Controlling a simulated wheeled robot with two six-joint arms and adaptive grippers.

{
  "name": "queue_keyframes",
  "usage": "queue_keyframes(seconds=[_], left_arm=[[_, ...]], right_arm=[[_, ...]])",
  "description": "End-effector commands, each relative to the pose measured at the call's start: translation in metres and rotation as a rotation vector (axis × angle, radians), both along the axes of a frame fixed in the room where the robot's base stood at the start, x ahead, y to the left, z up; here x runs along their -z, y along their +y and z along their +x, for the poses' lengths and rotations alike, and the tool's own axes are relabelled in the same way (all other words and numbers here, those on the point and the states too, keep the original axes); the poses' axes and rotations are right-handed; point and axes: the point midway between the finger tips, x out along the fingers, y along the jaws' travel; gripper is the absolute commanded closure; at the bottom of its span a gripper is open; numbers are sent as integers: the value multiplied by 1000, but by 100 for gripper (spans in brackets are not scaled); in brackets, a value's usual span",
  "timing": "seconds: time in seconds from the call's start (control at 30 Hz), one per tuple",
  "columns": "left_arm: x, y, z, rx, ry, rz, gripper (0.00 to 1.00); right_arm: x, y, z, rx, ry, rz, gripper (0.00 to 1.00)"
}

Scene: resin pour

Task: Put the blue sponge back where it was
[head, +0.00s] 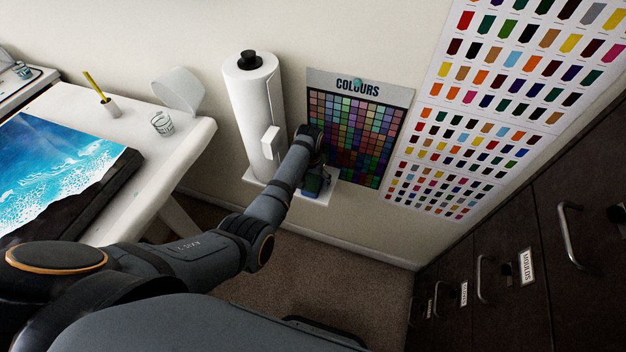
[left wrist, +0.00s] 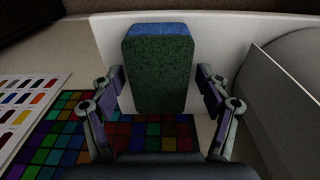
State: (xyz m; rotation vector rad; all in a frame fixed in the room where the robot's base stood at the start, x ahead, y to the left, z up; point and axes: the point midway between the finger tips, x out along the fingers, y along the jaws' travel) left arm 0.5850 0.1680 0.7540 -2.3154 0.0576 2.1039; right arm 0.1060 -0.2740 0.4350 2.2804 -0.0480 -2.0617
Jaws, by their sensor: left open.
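The sponge (left wrist: 160,70) stands on the white wall shelf (left wrist: 112,40) in the left wrist view. Its narrow end is blue and its broad face is dark green. My left gripper (left wrist: 160,90) is open, with one finger on each side of the sponge and a gap visible at both sides. In the head view my left gripper (head: 313,182) is at the right part of the shelf (head: 262,190), and the arm and gripper largely hide the sponge there. My right gripper is not in view.
A white paper roll (head: 253,110) on a holder stands at the shelf's left, close beside my left gripper. A colour chart (head: 358,120) hangs on the wall behind. A white table (head: 185,135) with a blue resin picture (head: 60,170) is left; dark drawers (head: 540,250) are right.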

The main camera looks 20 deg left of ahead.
Motion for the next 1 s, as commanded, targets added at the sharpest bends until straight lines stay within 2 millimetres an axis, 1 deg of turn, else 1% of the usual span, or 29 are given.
queue_keyframes(seconds=[0.13, 0.23, 0.33, 0.5, 0.6, 0.7, 0.8, 1.0], left_arm=[[-3, 0, 0, 0, -1, 0, 24], [-16, 0, 0, 0, -3, 0, 24], [-39, 0, -2, 0, -5, -1, 24], [-80, 1, -6, 1, -5, -1, 24], [-99, 1, -8, 1, -4, -1, 24], [-113, 2, -10, 1, -2, -1, 24], [-121, 2, -11, 1, -2, 0, 24], [-123, 2, -11, 0, 0, 0, 24]], right_arm=[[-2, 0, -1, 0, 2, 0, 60], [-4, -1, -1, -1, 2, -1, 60], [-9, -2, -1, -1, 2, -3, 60], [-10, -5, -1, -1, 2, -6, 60], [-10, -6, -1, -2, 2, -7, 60], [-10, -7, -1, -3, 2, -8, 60], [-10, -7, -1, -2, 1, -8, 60], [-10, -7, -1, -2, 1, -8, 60]])
